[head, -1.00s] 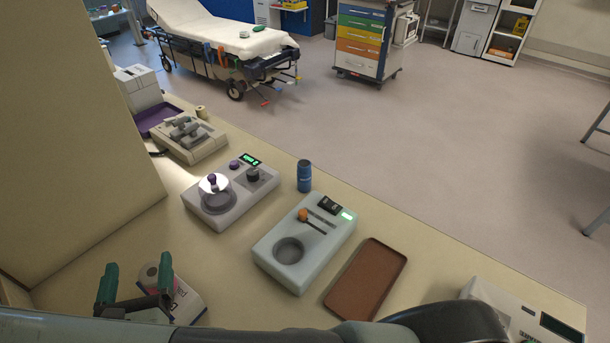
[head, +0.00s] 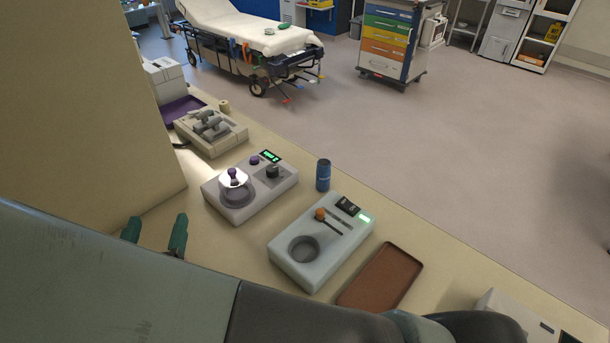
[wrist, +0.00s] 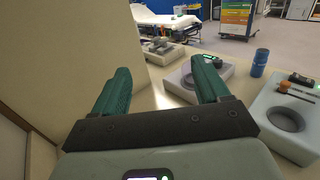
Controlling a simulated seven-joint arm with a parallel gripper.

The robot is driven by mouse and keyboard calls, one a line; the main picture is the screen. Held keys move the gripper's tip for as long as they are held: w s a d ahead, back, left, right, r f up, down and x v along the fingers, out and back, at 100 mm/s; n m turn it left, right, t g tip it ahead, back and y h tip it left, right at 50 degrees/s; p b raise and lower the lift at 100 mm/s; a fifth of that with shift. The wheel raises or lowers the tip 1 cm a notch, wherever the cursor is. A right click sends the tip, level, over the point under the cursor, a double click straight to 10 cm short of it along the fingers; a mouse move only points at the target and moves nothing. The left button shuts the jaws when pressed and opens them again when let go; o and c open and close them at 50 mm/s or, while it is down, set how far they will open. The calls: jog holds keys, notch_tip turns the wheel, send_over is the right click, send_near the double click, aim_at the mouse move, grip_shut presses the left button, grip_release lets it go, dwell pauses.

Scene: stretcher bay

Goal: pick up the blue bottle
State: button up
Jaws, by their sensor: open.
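The blue bottle (head: 323,176) stands upright on the counter near its far edge, behind the gap between two bench devices. It also shows at the right of the wrist view (wrist: 260,62). My gripper (head: 155,233) is at the lower left of the head view, well to the left of the bottle and nearer the camera. Its two green fingers are spread apart with nothing between them, as the wrist view (wrist: 160,88) also shows. My own arm hides the lower part of the gripper in the head view.
A device with a clear dome (head: 248,190) and a pale green device with a round well (head: 318,245) stand before the bottle. A brown tray (head: 385,277) lies right of them. A beige panel (head: 75,100) rises at the left. Open floor lies beyond the counter.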

jog(key=w+d+m+g+h, duration=0.6)
jog(key=w+d+m+h, duration=0.6)
jog(key=w+d, duration=1.15)
jog(key=n+h, duration=0.2)
jog(key=h, duration=0.1)
send_near(318, 176)
jog(key=shift+w+d+r, duration=0.35)
jog(key=shift+w+r, duration=0.15)
jog(key=shift+w+d+f+m, duration=0.1)
jog(key=shift+f+m, duration=0.2)
jog(key=shift+f, duration=0.05)
jog(key=x, duration=1)
jog(key=shift+d+f, duration=0.3)
jog(key=shift+d, duration=0.05)
jog(key=c, duration=1.1)
jog(key=shift+r, duration=0.1)
